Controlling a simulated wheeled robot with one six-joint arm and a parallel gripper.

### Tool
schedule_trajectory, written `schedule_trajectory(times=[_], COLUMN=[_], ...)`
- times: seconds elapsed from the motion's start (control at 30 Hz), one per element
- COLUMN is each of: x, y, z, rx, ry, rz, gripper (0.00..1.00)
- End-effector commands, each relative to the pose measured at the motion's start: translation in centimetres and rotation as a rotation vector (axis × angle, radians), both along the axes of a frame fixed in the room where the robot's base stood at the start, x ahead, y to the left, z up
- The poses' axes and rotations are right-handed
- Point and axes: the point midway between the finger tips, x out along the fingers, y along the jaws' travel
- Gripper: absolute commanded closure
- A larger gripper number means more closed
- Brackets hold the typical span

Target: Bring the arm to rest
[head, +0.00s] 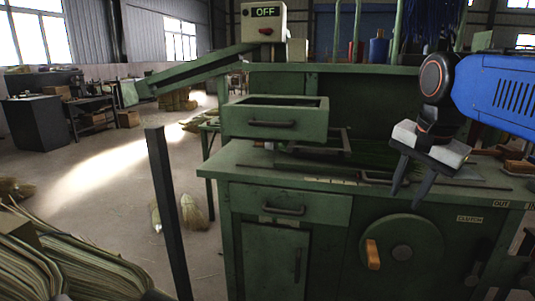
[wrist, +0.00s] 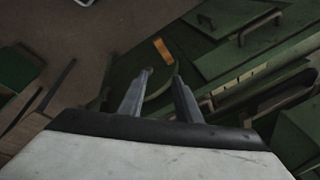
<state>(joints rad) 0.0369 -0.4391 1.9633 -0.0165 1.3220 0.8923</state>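My gripper (head: 408,199) hangs at the right in the head view, fingers pointing down, above the front right part of the green workbench (head: 260,182). Its two dark fingers are apart with nothing between them. The wrist view shows the same open fingers (wrist: 163,68), with the bench front below. My blue arm link comes in from the right edge. A round green wheel (head: 402,262) with an orange-brown handle (head: 373,254) is on the bench front, below my gripper. The handle also shows beyond the fingertips in the wrist view (wrist: 163,50).
A control box (head: 264,20) reading "OFF" stands on top at the back. A raised green drawer box (head: 275,119) sits at the bench's left. A dark post (head: 168,210) stands left of the bench. Broom straw bundles (head: 60,265) fill the lower left. Open floor lies at left.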

Motion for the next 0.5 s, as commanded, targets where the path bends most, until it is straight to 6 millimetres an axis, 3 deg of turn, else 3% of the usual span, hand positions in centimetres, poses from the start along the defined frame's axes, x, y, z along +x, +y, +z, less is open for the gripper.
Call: schedule_trajectory(times=[0.03,0.3,0.5], x=[-1.6,-8.2,-12.0], y=[0.2,1.2,1.6], z=[-1.8,-11.4,-17.5], rx=[-0.021,-0.16,-0.252], ry=[-0.007,-0.058,-0.085], rz=[0.076,0.512,0.763], gripper=[0.69,0.69,0.69])
